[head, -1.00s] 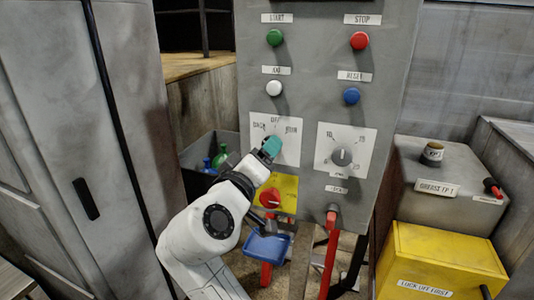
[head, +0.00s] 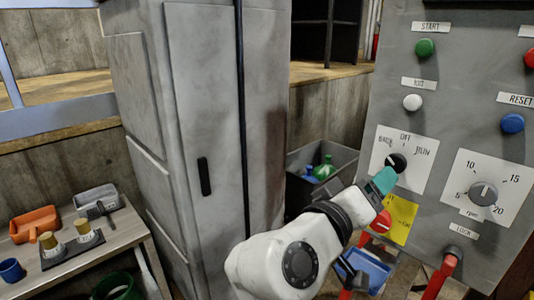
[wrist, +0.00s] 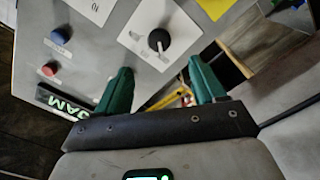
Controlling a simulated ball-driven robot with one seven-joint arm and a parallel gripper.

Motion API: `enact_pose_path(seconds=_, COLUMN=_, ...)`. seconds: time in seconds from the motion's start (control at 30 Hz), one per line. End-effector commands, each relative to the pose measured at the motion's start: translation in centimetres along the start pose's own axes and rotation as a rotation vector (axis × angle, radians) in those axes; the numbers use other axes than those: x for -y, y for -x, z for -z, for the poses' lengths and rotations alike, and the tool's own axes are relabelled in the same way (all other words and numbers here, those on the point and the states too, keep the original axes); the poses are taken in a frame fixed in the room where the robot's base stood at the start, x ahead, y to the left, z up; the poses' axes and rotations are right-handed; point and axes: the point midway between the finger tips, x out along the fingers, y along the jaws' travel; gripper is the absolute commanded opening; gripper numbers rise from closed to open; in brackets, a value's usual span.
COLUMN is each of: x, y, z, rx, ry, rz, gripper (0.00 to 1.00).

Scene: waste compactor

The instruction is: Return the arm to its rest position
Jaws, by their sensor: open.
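My gripper (head: 383,181) has teal fingertips and shows just below the black selector knob (head: 396,162) on the grey control panel (head: 455,95) in the head view. In the wrist view my gripper (wrist: 162,88) is open with nothing between its two fingers. The selector knob (wrist: 158,41) stands beyond the fingertips there and appears apart from them. In the head view its pointer leans to the upper left, toward the BACK mark. My white arm reaches up from the bottom of the head view.
The panel also carries buttons, an rpm dial (head: 483,192) and a red lock handle (head: 438,278). A blue tray (head: 366,268) lies under my wrist. A dark bin (head: 330,161) with bottles stands behind. A grey cabinet (head: 205,100) and a table (head: 110,236) with tools are to the left.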

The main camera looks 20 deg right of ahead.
Motion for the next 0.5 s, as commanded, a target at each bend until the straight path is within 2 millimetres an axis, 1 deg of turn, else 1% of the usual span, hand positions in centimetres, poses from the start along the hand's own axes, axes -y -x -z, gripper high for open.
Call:
enact_pose_path(seconds=0.17, x=0.2, y=-0.1, z=-0.2, rx=0.002, ry=0.002, rz=0.005, gripper=0.69)
enact_pose_path(seconds=0.27, x=2.5, y=-0.9, z=-2.5, rx=0.026, ry=0.022, rz=0.088, gripper=0.69)
enact_pose_path(seconds=0.37, x=6.3, y=-1.9, z=-6.7, rx=0.075, ry=0.051, rz=0.235, gripper=0.69)
enact_pose_path(seconds=0.4, x=8.1, y=-2.1, z=-8.8, rx=0.102, ry=0.063, rz=0.306, gripper=0.69)
enact_pose_path(seconds=0.47, x=10.5, y=-2.2, z=-12.2, rx=0.149, ry=0.081, rz=0.414, gripper=0.69)
enact_pose_path(seconds=0.5, x=12.1, y=-2.0, z=-14.5, rx=0.182, ry=0.093, rz=0.488, gripper=0.69)
